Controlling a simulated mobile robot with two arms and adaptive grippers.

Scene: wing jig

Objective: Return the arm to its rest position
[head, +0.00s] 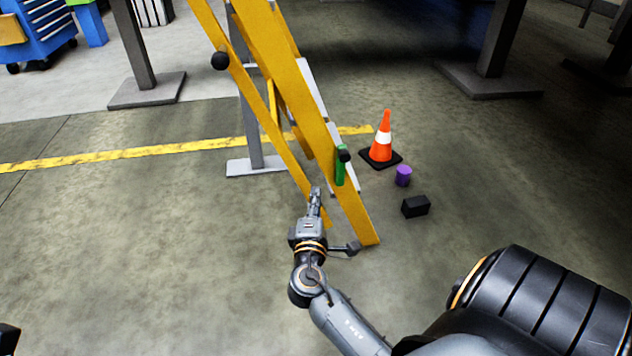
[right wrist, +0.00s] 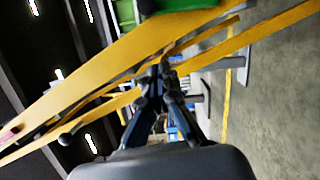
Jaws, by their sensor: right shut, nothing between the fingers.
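My right arm reaches up from the bottom of the head view, and its gripper (head: 315,192) is in front of the lower end of the yellow wing jig (head: 290,85). The gripper is shut and empty; its fingers also show together in the right wrist view (right wrist: 162,72). The yellow beams of the jig (right wrist: 150,40) cross just beyond the fingers there. I cannot tell whether the fingers touch them. A green part (head: 340,167) with a black knob (head: 344,155) is on the jig's lower beam.
An orange cone (head: 382,138), a purple cylinder (head: 403,176) and a black box (head: 416,206) stand on the floor right of the jig. Grey post bases (head: 147,90) stand farther back. A blue tool cabinet (head: 45,35) is at the far left. The floor at left is clear.

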